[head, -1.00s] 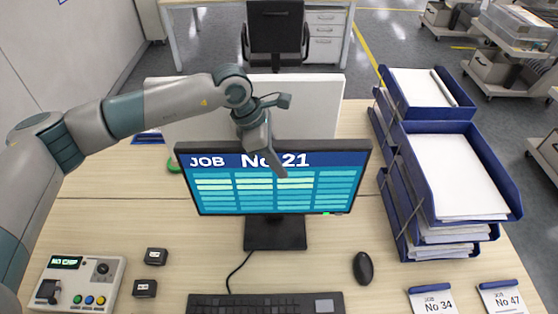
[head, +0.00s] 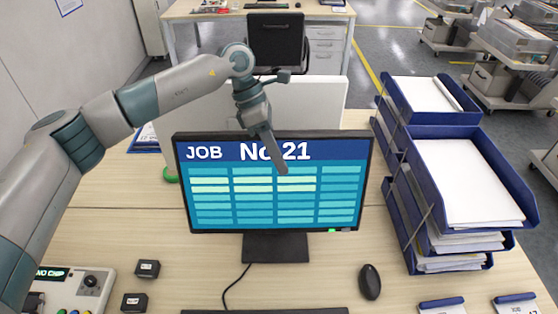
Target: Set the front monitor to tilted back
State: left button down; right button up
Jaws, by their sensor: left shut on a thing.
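The front monitor (head: 275,195) stands on its black stand (head: 275,247) in the middle of the desk. Its screen reads JOB No 21 and faces me, leaning back. My left gripper (head: 272,150) comes in from the left and is shut on the middle of the monitor's top edge. A finger hangs down in front of the screen and covers part of the heading. The other finger is hidden behind the monitor. My right gripper is out of view.
A white panel (head: 320,100) stands behind the monitor. Blue paper trays (head: 430,130) are stacked on the right. A mouse (head: 369,282), a keyboard (head: 265,311), small black boxes (head: 147,268) and a control box (head: 80,290) lie toward the front.

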pick_arm(q)
jog(key=shift+w+a+r, duration=0.1)
jog(key=shift+w+r, duration=0.3)
jog(key=shift+w, duration=0.1)
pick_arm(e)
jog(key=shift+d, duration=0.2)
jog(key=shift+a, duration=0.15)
pick_arm(q)
jog(key=c, duration=1.8)
grip_release()
jog(key=o, duration=0.4)
jog(key=shift+f, duration=0.1)
jog(key=shift+w+f, duration=0.1)
jog(key=shift+f, duration=0.2)
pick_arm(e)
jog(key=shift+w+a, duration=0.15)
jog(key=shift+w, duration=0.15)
pick_arm(q)
jog(key=shift+s, duration=0.2)
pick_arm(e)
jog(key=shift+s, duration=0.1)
pick_arm(q)
jog(key=shift+r, duration=0.1)
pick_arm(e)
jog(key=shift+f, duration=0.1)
